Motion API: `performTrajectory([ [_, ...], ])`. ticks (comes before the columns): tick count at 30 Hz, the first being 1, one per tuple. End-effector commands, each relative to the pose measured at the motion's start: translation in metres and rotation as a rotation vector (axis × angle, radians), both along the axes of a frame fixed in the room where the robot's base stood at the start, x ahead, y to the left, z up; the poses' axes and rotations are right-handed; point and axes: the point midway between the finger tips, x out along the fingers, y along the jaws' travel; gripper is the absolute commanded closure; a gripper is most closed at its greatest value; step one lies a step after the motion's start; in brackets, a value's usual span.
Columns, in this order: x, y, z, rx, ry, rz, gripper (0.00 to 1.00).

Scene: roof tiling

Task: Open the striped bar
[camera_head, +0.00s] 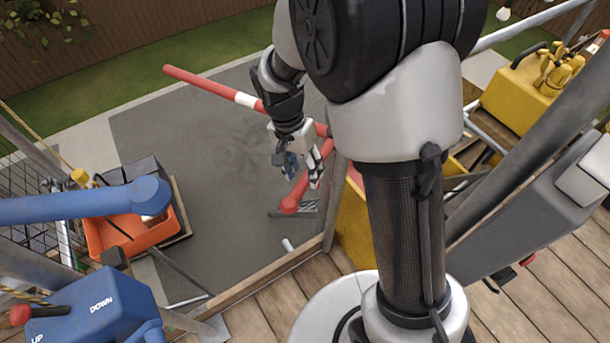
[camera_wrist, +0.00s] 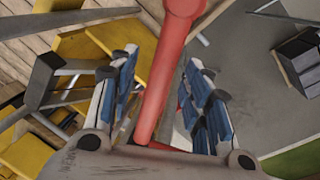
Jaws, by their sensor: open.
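The striped bar (camera_head: 205,84), red with a white band, slopes across the head view from upper left down to the right, passing behind my wrist. A shorter red piece (camera_head: 292,203) with a rounded end angles down below my gripper; whether it joins the bar is hidden. My gripper (camera_head: 303,174) is open beside this red piece in the head view. In the wrist view a red rod (camera_wrist: 158,85) with a round knob at its end runs between the open fingers (camera_wrist: 162,62), with gaps showing on both sides. I cannot tell whether a finger touches it.
A yellow framed structure (camera_head: 355,228) stands right of my gripper. An orange bin (camera_head: 118,240) and a blue UP/DOWN control box (camera_head: 95,305) are at left, with a blue tube (camera_head: 70,206) above. The grey ground slab (camera_head: 165,130) beyond is mostly clear.

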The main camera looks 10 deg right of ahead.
Motion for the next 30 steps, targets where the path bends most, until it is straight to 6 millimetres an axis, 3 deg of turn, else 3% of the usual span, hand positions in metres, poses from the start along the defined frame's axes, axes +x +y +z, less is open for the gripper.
performTrajectory([
  [6, 0.007, 0.008, 0.049, 0.001, -0.005, 0.002, 0.55],
  [12, 0.011, 0.012, 0.078, 0.001, -0.002, 0.000, 0.55],
  [18, 0.011, 0.014, 0.088, 0.000, 0.000, 0.000, 0.55],
  [30, 0.011, 0.014, 0.088, 0.000, 0.001, 0.000, 0.55],
])
